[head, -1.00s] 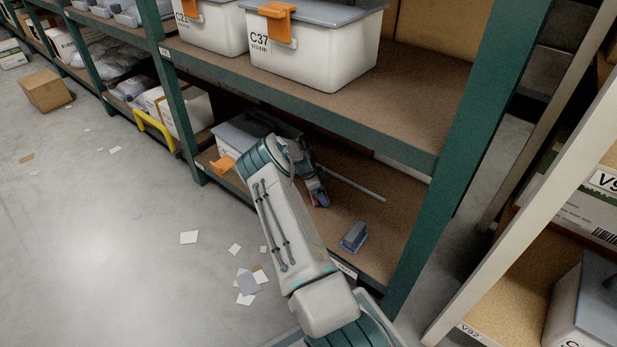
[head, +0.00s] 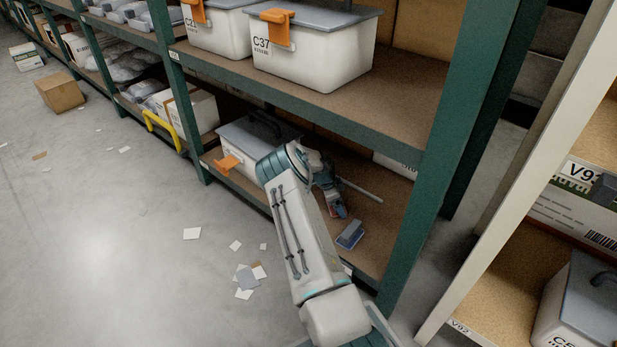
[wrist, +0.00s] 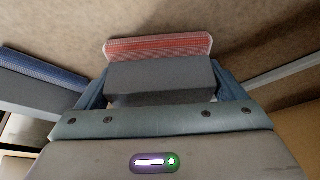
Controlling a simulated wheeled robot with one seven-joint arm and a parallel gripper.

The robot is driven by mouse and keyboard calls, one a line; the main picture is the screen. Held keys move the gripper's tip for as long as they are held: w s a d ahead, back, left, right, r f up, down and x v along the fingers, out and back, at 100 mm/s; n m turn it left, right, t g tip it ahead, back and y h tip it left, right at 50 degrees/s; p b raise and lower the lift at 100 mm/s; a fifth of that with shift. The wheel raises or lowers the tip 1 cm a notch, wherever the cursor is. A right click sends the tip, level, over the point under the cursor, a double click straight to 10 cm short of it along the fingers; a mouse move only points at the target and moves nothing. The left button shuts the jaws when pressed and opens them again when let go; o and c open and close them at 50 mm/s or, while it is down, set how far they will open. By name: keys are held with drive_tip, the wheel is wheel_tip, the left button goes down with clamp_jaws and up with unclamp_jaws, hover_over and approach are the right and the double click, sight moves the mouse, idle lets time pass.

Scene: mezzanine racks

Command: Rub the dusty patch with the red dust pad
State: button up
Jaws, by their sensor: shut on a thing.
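The red dust pad (wrist: 158,46) has a grey block handle and a red-striped face edge. In the wrist view my gripper (wrist: 160,85) is shut on the grey handle, with a finger at each side. In the head view my gripper (head: 331,200) is inside the lower shelf bay, low over the brown shelf board (head: 375,245), and the red pad is a small spot at its tip. I cannot tell whether the pad touches the board. I cannot make out a clear edge of the dusty patch.
A blue-edged grey pad (head: 349,235) lies on the board close to my gripper; it also shows at left in the wrist view (wrist: 45,85). A pale rod (head: 362,190) lies beyond. A lidded bin (head: 236,155) stands left. The upper shelf (head: 400,125) overhangs; a green post (head: 415,220) stands right.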

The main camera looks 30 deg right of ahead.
drive_tip(key=shift+s+d, duration=0.15)
drive_tip(key=shift+s, duration=0.25)
wheel_tip(320, 180, up, 3)
drive_tip(key=shift+f+p, duration=0.2)
drive_tip(key=shift+p, duration=0.25)
drive_tip(key=shift+r+p, duration=1.15)
drive_tip(key=shift+r, duration=1.6)
